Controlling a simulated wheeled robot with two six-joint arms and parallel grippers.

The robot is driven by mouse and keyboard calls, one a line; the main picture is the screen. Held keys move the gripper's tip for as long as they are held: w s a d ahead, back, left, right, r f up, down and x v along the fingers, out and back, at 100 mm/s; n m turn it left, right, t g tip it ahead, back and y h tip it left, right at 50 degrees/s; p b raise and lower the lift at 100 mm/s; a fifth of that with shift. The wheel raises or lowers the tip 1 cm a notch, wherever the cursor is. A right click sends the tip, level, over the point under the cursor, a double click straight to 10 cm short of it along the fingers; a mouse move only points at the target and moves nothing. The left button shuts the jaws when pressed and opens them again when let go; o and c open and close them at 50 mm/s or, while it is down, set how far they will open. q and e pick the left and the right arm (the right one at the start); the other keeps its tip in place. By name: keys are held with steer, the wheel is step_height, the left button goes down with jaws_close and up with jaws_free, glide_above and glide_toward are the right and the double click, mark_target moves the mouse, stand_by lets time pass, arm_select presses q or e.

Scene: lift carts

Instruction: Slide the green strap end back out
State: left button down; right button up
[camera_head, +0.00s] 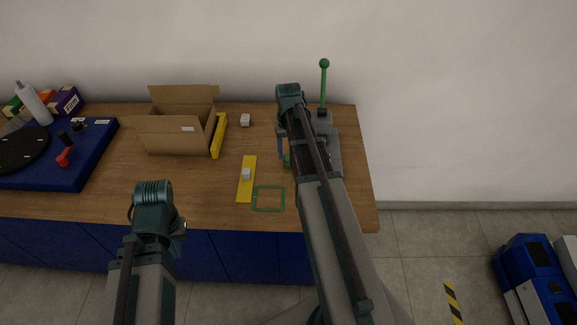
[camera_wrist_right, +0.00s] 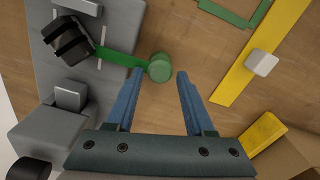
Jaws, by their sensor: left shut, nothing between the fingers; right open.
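A flat green strap (camera_wrist_right: 122,58) runs out of a black clamp part (camera_wrist_right: 72,42) on a grey fixture (camera_head: 331,150). It ends in a round green knob (camera_wrist_right: 159,67), which shows as a small green patch (camera_head: 287,160) in the head view, mostly behind my right arm. My right gripper (camera_wrist_right: 159,78) is open, with its blue fingers either side of the knob's near side. Whether they touch it I cannot tell. A green lever with a ball top (camera_head: 324,64) stands upright on the fixture. My left gripper (camera_head: 181,226) is shut and empty by the table's front edge.
An open cardboard box (camera_head: 178,138) stands left of the fixture, with a yellow block (camera_head: 219,135) beside it. A yellow strip (camera_head: 246,190) carries a white cube (camera_head: 246,174). A green square outline (camera_head: 268,209) marks the wooden table (camera_head: 215,191). A blue base (camera_head: 60,177) fills the left.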

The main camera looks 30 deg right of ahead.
mark_target(288, 156)
step_height(288, 156, down, 4)
steer(key=b, duration=0.2)
steer(key=shift+r+b, duration=0.1)
steer(key=shift+b, duration=0.25)
jaws_close()
stand_by(1.1)
